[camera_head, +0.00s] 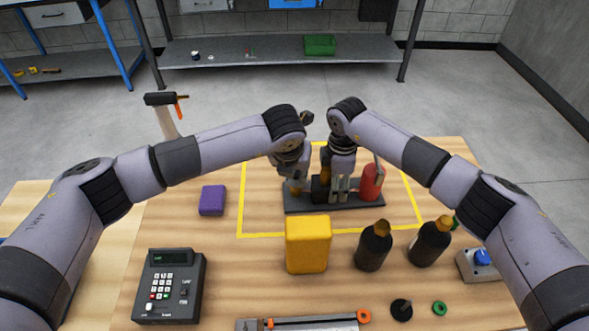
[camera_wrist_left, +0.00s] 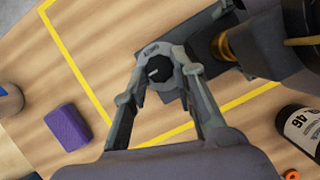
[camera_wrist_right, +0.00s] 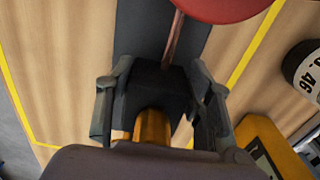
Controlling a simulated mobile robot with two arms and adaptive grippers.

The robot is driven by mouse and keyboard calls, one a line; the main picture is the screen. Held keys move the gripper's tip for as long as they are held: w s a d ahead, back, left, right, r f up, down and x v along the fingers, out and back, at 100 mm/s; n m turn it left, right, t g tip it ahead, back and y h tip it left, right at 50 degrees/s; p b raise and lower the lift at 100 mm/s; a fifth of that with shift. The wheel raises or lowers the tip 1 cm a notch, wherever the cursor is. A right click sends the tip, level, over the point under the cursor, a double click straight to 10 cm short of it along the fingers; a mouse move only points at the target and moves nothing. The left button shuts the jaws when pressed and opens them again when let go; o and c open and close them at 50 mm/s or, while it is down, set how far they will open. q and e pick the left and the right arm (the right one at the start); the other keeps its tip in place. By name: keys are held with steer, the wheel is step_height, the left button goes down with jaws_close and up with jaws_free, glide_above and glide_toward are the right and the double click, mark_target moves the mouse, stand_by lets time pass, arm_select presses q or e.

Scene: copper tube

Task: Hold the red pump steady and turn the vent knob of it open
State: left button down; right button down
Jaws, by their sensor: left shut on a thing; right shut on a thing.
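The red pump stands inside the yellow taped outline, with a dark base plate (camera_head: 330,208), a black block (camera_wrist_right: 160,80) with a brass cylinder (camera_wrist_right: 153,127), and a red tank (camera_head: 371,182) at its right. The red tank also shows at the top of the right wrist view (camera_wrist_right: 215,8). My left gripper (camera_head: 293,182) is over the pump's left end; in the left wrist view its fingers are closed around the black vent knob (camera_wrist_left: 156,72), which bears a white mark. My right gripper (camera_head: 343,188) is shut on the black block, left of the tank. The fingers partly hide the pump.
A yellow canister (camera_head: 307,245) and two dark bottles (camera_head: 373,246) (camera_head: 430,243) stand in front of the pump. A purple block (camera_head: 212,200) lies left, with a keypad device (camera_head: 169,286) nearer. A blue-button box (camera_head: 480,264) is at right. Bare wood lies left of the pump.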

stand_by(0.3)
arm_select(q)
steer(key=c, duration=1.3)
jaws_free()
steer(key=shift+r, duration=0.1)
steer(key=v, duration=1.1)
steer(key=shift+s+a+r, duration=0.1)
steer(key=shift+s+r, duration=0.2)
steer(key=shift+r, duration=0.05)
arm_select(e)
steer(key=c, duration=0.7)
jaws_free()
steer(key=shift+r, duration=0.1)
